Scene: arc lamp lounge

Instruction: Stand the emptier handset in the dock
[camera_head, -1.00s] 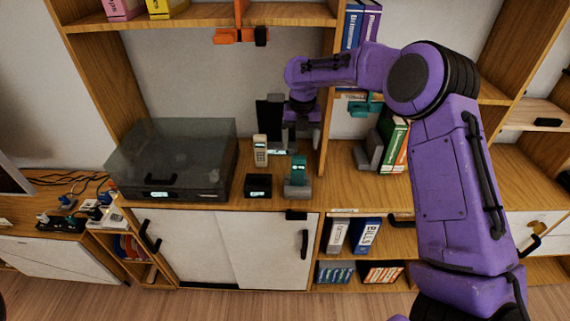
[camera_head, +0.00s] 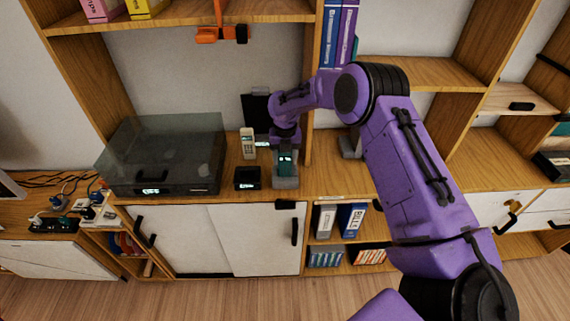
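A teal handset (camera_head: 285,165) stands upright in a grey cradle (camera_head: 286,183) on the counter. My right gripper (camera_head: 286,150) is at the teal handset's top, pointing down; whether its fingers close on it is too small to tell. A cream handset (camera_head: 248,143) with a small screen stands upright to the left, behind a small black box (camera_head: 247,178) with a lit display. A tall black panel (camera_head: 256,108) stands behind, with a lit display (camera_head: 263,144) low in front, partly hidden by my gripper. The handsets' charge readings are not legible. My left gripper is out of view.
A smoky-lidded turntable (camera_head: 160,160) fills the counter's left part. An upright shelf divider (camera_head: 308,140) stands close to the right of my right gripper. An orange fitting (camera_head: 221,34) hangs under the upper shelf. The counter's front strip is mostly clear.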

